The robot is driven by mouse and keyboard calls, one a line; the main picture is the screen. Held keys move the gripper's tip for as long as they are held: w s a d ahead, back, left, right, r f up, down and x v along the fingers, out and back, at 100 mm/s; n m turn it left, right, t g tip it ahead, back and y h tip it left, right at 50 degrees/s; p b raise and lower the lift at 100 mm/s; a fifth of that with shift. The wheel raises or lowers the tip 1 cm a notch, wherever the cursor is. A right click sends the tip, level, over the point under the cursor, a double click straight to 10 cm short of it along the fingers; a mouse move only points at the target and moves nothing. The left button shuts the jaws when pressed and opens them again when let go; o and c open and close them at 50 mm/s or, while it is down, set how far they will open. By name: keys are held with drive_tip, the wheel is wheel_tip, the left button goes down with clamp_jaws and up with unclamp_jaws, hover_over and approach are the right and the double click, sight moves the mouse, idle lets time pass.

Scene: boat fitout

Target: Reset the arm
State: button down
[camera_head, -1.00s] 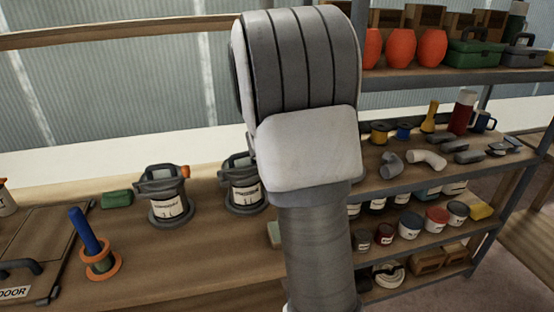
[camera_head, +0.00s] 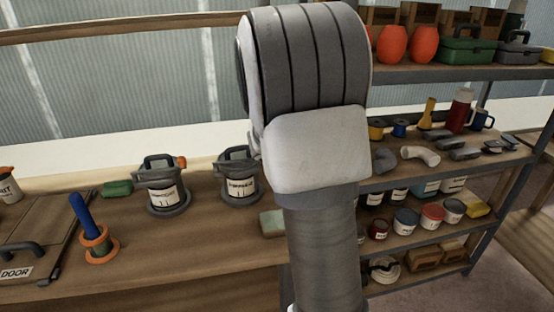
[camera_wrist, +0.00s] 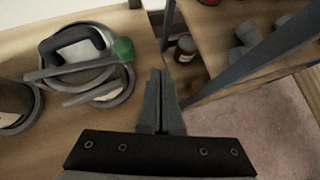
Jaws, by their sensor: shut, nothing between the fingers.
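My gripper (camera_wrist: 160,85) shows in the wrist view with its two fingers together and nothing between them. It hangs over the front edge of the wooden bench, between a lidded canister and the shelf unit. In the head view my arm fills the middle of the picture, and my gripper is out of that view.
Two labelled canisters (camera_head: 163,184) (camera_head: 240,176) stand on the bench (camera_head: 180,245). A blue-handled tool with orange rings (camera_head: 95,236) and a panel marked DOOR (camera_head: 30,262) are at left. A shelf unit (camera_head: 455,73) with cans, pipes and orange floats stands right. Floor (camera_wrist: 250,130) shows beyond the bench.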

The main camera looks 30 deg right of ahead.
drive_tip(key=s+a+r+m+p, duration=0.2)
drive_tip(key=s+r+m+p, duration=0.2)
drive_tip(key=s+r+m, duration=0.55)
drive_tip(key=s+a+r+m+g+y+p, duration=0.1)
drive_tip(key=s+a+r+m+y+p, duration=0.1)
drive_tip(key=s+a+m, duration=0.7)
drive_tip(key=s+a+r+m+g+y+p, duration=0.1)
drive_tip(key=s+a+r+m+y, duration=0.3)
drive_tip(key=s+a+m, duration=0.5)
drive_tip(key=s+a+r+p, duration=0.1)
drive_tip(key=s+a+r, duration=0.1)
drive_tip(key=a, duration=0.2)
drive_tip(key=shift+r+m+p, duration=0.3)
drive_tip(key=shift+r+m, duration=0.05)
